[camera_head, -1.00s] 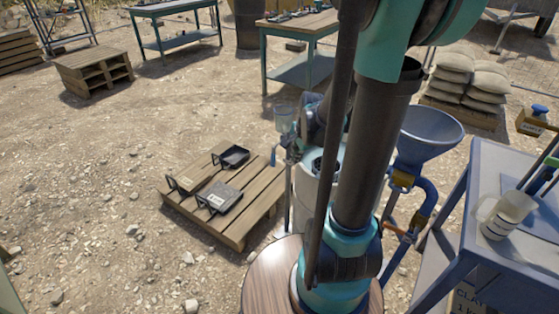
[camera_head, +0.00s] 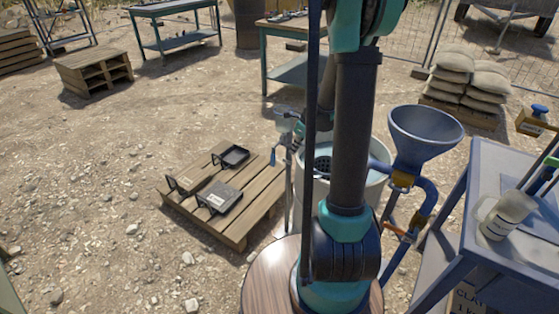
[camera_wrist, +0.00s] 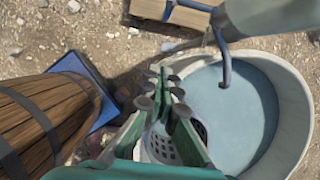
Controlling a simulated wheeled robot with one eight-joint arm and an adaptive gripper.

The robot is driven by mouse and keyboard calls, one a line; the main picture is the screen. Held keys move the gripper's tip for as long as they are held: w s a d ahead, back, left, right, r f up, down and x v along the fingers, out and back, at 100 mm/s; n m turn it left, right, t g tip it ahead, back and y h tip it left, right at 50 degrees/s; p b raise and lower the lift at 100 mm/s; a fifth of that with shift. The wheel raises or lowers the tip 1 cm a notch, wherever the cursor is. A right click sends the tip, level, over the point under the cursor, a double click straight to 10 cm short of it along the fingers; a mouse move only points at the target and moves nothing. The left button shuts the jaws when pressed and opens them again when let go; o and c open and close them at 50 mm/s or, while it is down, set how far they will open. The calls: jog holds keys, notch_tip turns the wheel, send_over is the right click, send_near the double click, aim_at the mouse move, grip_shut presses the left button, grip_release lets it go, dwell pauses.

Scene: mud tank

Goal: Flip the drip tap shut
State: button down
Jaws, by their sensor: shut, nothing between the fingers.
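A small blue lever (camera_head: 273,157), which looks like the drip tap's handle, hangs below a clear cup (camera_head: 287,120) beside the white tank (camera_head: 375,190) in the head view. I cannot tell whether the tap is open or shut. In the wrist view, a pale vessel (camera_wrist: 272,14) and a thin blue bent pipe (camera_wrist: 222,60) reach over the tank's rim (camera_wrist: 292,100). My gripper (camera_wrist: 163,88) is shut and empty, over the tank's near edge, apart from the blue pipe. In the head view my arm hides part of the tank.
A blue funnel (camera_head: 425,135) on a blue pipe stands right of the tank. A wooden barrel (camera_wrist: 45,115) stands left of my gripper in the wrist view. A pallet (camera_head: 235,230) with black trays lies left of the tank. A blue-grey table (camera_head: 510,240) stands at right.

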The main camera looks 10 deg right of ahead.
aim_at(273, 157)
jog(key=shift+f, duration=0.1)
jog(key=w+a+f, duration=0.5)
jog(key=f, duration=0.4)
dwell(0.4)
